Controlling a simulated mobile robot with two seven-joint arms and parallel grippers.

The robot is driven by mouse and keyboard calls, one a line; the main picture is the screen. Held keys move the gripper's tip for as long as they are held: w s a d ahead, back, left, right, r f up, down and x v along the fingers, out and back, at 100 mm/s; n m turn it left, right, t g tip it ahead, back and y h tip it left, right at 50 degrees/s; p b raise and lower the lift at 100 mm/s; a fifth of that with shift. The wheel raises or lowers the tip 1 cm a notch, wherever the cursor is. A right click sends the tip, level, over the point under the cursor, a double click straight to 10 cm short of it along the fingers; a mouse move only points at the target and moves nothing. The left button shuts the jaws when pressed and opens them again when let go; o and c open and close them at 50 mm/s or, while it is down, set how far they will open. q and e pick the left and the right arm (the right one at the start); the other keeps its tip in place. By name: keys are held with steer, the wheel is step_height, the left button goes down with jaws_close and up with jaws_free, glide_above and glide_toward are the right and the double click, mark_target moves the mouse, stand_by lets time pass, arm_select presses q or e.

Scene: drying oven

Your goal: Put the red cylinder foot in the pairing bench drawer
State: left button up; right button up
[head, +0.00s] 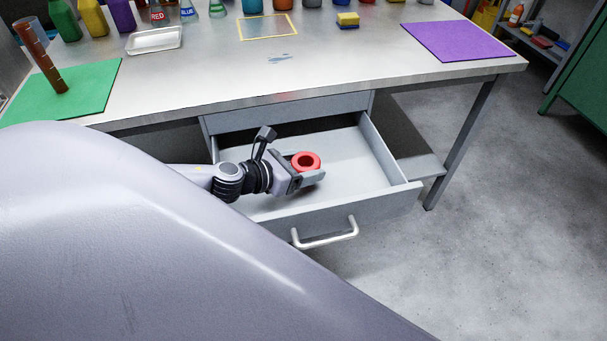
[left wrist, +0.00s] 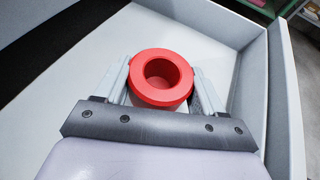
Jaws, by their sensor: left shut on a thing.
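The red cylinder foot (head: 306,161) is a short red ring with a round hole. My left gripper (head: 312,175) is shut on it. In the left wrist view the red cylinder foot (left wrist: 161,77) sits between the two fingers of my left gripper (left wrist: 162,92), hole facing the camera. The pairing bench drawer (head: 395,196) is pulled open under the bench, with a pale empty floor. The gripper and the foot are over the drawer's inside; I cannot tell whether the foot touches the floor. The drawer's wall (left wrist: 285,105) shows at right in the left wrist view. My right gripper is not in view.
The steel bench top (head: 330,65) lies above the drawer, with a green mat (head: 95,95), a purple mat (head: 455,41), a small tray (head: 154,40) and several bottles. My large arm link covers the lower left. Floor at right is clear.

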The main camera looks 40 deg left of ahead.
arm_select(q)
steer(key=shift+f+b, duration=0.4)
steer(key=shift+f, duration=1)
steer(key=shift+f, duration=0.15)
steer(key=o, duration=1)
steer(key=shift+r, duration=0.2)
steer(key=shift+s+a+r, duration=0.1)
steer(key=shift+s+a, duration=0.1)
steer(key=shift+s, duration=0.35)
steer(key=shift+v, duration=3.15)
